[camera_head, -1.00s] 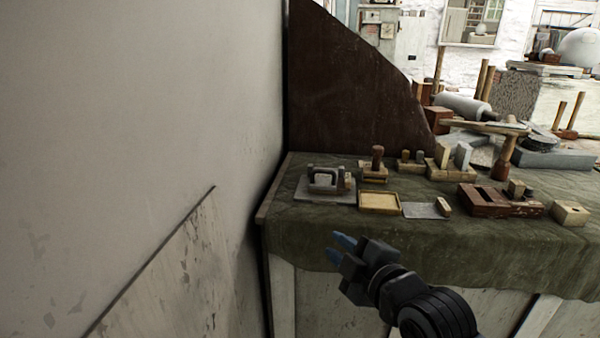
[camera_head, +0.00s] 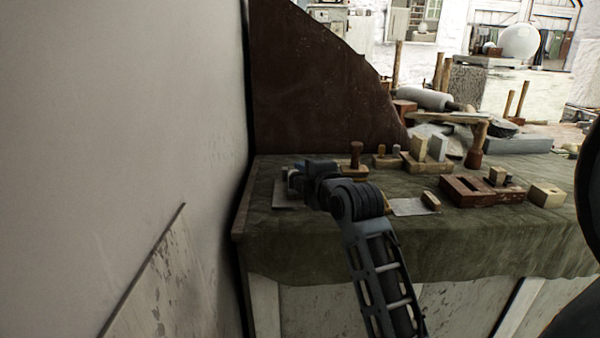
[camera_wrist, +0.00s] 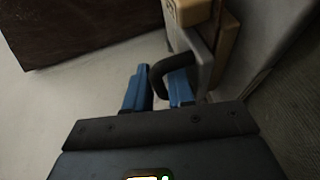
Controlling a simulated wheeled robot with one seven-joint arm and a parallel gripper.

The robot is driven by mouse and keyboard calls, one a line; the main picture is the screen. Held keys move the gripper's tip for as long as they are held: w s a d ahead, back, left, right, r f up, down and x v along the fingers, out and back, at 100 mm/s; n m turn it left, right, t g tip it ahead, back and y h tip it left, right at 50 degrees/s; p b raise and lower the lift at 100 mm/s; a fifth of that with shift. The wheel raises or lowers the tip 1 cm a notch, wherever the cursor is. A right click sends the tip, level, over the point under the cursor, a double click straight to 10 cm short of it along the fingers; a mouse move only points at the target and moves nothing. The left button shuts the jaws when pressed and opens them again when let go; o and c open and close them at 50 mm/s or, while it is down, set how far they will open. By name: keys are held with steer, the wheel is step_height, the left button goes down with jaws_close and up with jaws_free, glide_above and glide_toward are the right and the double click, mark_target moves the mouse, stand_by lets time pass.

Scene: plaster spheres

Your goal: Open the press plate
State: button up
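The press plate is a small grey plate with a raised handle at the left end of the cloth-covered table. In the head view my gripper (camera_head: 290,176) and arm cover most of it, and a strip of its grey base (camera_head: 284,197) shows. In the wrist view the dark curved handle (camera_wrist: 157,78) comes off a grey part. My gripper's blue fingers (camera_wrist: 158,88) straddle the handle: one finger lies outside the loop, the other inside it. The gap is narrow. I cannot tell whether both fingers press on the handle.
A dark brown panel (camera_head: 310,90) stands behind, and a pale wall (camera_head: 120,120) is close on the left. To the right on the green cloth (camera_head: 490,240) lie a thin grey sheet (camera_head: 408,207), a brown wooden frame (camera_head: 470,190) and wooden blocks.

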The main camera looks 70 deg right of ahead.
steer(key=shift+w+d+f, duration=0.15)
steer(key=shift+w+d, duration=0.35)
steer(key=shift+c, duration=0.5)
jaws_close()
